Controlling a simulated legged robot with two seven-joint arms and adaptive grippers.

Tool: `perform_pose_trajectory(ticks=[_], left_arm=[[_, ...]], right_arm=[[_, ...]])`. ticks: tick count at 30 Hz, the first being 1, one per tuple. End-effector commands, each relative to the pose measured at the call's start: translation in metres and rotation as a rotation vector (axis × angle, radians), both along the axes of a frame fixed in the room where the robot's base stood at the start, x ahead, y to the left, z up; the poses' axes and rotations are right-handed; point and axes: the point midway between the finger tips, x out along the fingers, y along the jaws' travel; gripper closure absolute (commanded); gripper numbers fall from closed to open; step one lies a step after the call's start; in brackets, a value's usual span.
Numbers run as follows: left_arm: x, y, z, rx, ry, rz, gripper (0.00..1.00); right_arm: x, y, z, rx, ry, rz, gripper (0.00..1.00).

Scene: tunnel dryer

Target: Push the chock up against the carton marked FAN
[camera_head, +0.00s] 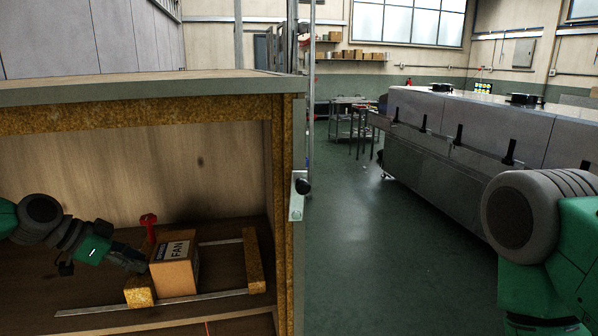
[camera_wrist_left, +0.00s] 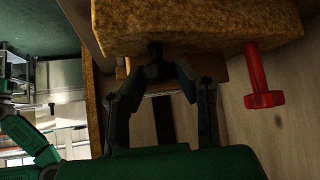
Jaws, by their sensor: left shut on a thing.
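The brown carton marked FAN (camera_head: 174,275) stands on the shelf inside the cabinet in the head view. The mustard, cork-like chock (camera_head: 140,294) is at its lower left; I cannot tell whether they touch. My left gripper (camera_head: 138,266) reaches in from the left, just above the chock. In the left wrist view the chock (camera_wrist_left: 200,22) fills the top, and my left gripper's fingers (camera_wrist_left: 158,72) close on a black grip at its edge. A strip of brown behind the fingers may be the carton. My right gripper is out of view.
Pale metal strips (camera_head: 95,309) run along the shelf to a second mustard block (camera_head: 254,262). The cabinet's right post (camera_head: 285,200) bounds the space.

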Motion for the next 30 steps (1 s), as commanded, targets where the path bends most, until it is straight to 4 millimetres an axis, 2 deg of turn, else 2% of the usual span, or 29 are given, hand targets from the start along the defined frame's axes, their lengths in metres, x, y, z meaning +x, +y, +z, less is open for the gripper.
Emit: perform_pose_trajectory(ticks=[30], left_arm=[[0.009,-0.030,0.003,-0.002,-0.008,0.001,1.00]], right_arm=[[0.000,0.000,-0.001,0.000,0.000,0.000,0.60]])
